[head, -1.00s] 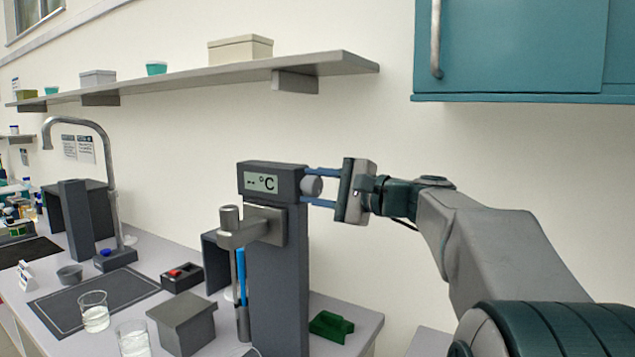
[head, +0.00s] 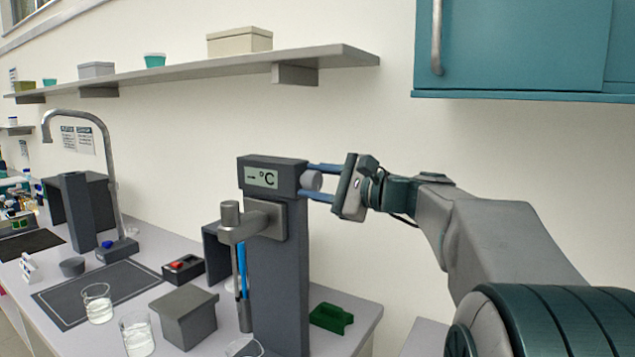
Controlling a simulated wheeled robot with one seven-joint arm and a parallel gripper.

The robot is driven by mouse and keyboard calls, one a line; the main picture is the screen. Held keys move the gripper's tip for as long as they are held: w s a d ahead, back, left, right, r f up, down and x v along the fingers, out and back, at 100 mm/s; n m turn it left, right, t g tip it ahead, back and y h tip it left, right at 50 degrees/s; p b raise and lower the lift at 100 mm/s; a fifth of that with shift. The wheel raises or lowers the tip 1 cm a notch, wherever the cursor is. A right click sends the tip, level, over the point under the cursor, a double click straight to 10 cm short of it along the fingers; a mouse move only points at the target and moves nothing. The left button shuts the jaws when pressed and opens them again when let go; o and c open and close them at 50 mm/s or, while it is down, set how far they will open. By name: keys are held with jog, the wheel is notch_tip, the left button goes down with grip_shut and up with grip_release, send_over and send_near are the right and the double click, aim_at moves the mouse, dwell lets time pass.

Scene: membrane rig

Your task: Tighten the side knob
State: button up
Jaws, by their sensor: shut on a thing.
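The side knob (head: 311,180) is a light grey round knob on the right side of the dark upright rig (head: 277,285), near its top. The rig's display (head: 262,178) reads "°C" with a dash before it. My gripper (head: 311,182) reaches in from the right, with one blue finger above the knob and one below. It is shut on the side knob. The far side of the knob is hidden.
A grey clamp (head: 262,221) with a probe hangs on the rig's front. A grey box (head: 184,318), glass beakers (head: 138,335), a red-buttoned box (head: 183,269) and a green block (head: 331,318) stand on the bench. A teal cupboard (head: 520,45) hangs above my arm.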

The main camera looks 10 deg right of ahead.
jog(key=o, duration=1)
jog(key=b+v, duration=0.2)
jog(key=v, duration=1.2)
jog(key=shift+a, duration=0.1)
jog(key=s+a+f+n+g+h, duration=0.2)
jog(key=a+f+g, duration=0.2)
jog(key=a+f, duration=0.45)
jog(key=s+f+n+g+h, duration=0.2)
jog(key=s+f+n+h, duration=0.1)
jog(key=f, duration=0.5)
jog(key=s+a+f+n+g+h+p, duration=0.1)
jog(key=s+f+n+g+h, duration=0.1)
jog(key=s+f+n+h, duration=0.2)
jog(key=s+f+n+g+h, duration=0.2)
jog(key=s+f+n, duration=0.4)
jog(key=f, duration=0.7)
jog(key=shift+s+a+n+h+p, duration=0.15)
jog(key=shift+s+a+n+h, duration=0.05)
jog(key=shift+s+h, duration=0.25)
jog(key=shift+s+a+n+h+p, duration=0.15)
jog(key=shift+s+a+n+h, duration=0.05)
jog(key=shift+s+h, duration=0.25)
